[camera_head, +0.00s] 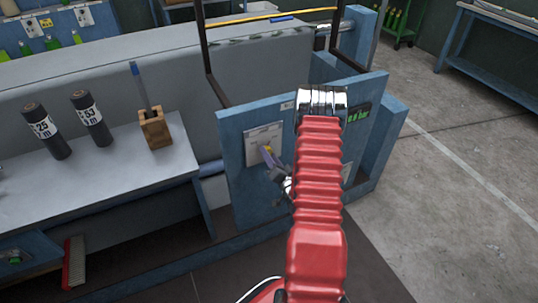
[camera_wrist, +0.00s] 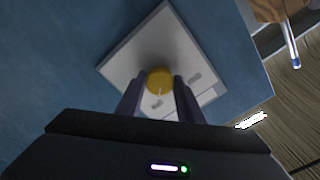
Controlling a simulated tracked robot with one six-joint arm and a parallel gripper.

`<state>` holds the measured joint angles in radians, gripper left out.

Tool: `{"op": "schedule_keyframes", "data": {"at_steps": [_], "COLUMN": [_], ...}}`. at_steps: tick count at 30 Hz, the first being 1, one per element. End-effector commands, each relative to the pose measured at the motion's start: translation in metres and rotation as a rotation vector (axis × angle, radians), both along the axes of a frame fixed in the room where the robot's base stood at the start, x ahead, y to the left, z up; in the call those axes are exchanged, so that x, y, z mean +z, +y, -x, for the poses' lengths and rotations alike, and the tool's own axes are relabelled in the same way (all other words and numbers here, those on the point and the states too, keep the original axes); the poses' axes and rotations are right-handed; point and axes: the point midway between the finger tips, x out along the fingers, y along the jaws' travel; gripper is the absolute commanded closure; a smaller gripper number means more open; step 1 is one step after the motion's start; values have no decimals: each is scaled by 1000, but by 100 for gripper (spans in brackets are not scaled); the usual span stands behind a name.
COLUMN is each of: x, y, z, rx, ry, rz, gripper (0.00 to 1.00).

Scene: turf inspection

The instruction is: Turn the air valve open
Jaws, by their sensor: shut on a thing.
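The air valve shows as a round yellow knob (camera_wrist: 159,76) on a pale square plate (camera_wrist: 150,36) in the wrist view. In the head view the plate (camera_head: 262,134) is on the front of a blue cabinet (camera_head: 233,145), with a small yellow spot of the knob in front of it. My gripper (camera_wrist: 158,84) has one dark finger on each side of the knob and is shut on it. It also shows in the head view (camera_head: 267,152), partly hidden behind my red arm. The fingers cover the knob's sides.
A bench (camera_head: 178,160) at left holds two dark cylinders (camera_head: 47,131) (camera_head: 92,119) and a wooden block (camera_head: 154,129) with a blue-tipped tool. Open floor (camera_head: 455,190) lies at right.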

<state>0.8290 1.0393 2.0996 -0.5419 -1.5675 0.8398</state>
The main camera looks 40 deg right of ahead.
Motion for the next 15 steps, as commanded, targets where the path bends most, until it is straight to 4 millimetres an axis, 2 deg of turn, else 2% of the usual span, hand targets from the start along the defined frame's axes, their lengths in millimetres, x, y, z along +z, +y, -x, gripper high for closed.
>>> {"op": "schedule_keyframes", "data": {"at_steps": [15], "x": [2], "y": [0], "z": [-1], "rx": [2], "ry": [-26], "rz": [-71], "gripper": [89]}}
